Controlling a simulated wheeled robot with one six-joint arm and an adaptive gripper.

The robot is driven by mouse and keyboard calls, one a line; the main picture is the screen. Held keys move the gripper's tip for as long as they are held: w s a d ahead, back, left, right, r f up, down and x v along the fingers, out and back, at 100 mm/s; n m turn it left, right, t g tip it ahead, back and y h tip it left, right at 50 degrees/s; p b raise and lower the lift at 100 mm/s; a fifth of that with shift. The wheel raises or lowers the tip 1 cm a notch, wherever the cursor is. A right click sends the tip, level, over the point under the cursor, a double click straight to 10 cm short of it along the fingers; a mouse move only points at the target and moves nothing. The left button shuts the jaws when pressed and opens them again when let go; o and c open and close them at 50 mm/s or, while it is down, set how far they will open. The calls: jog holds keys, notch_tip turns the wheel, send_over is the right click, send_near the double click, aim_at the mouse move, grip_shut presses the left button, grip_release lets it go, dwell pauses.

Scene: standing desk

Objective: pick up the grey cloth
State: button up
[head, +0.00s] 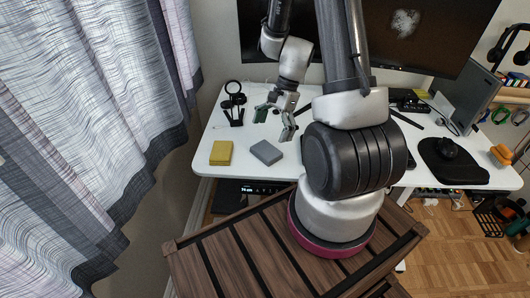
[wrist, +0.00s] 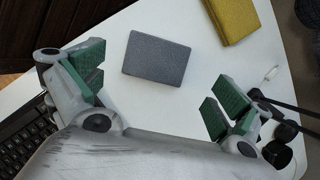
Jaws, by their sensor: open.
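The grey cloth (head: 266,152) is a small folded block lying flat on the white desk in the head view. In the wrist view the grey cloth (wrist: 157,57) lies between and beyond my fingers, apart from both. My gripper (head: 275,121) is open and empty, above the desk and a little behind the cloth in the head view. Its green-padded fingers show wide apart in the wrist view (wrist: 150,92). Nothing hides the cloth.
A yellow folded cloth (head: 221,152) lies left of the grey one. A black stand with round parts (head: 235,105) is behind it. A keyboard (wrist: 22,140) shows in the wrist view. A black mouse pad (head: 455,165) is at the right. The white desk (head: 215,180) ends just in front.

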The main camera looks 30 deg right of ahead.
aim_at(266, 149)
jog(key=x, duration=0.6)
jog(key=shift+d+f, duration=0.2)
jog(key=shift+f, duration=0.2)
jog(key=c, duration=0.7)
jog(key=shift+c, duration=0.2)
jog(key=shift+r, duration=0.1)
notch_tip(266, 149, up, 10)
jog(key=o, duration=0.4)
jog(key=shift+c, duration=0.2)
jog(key=c, duration=0.3)
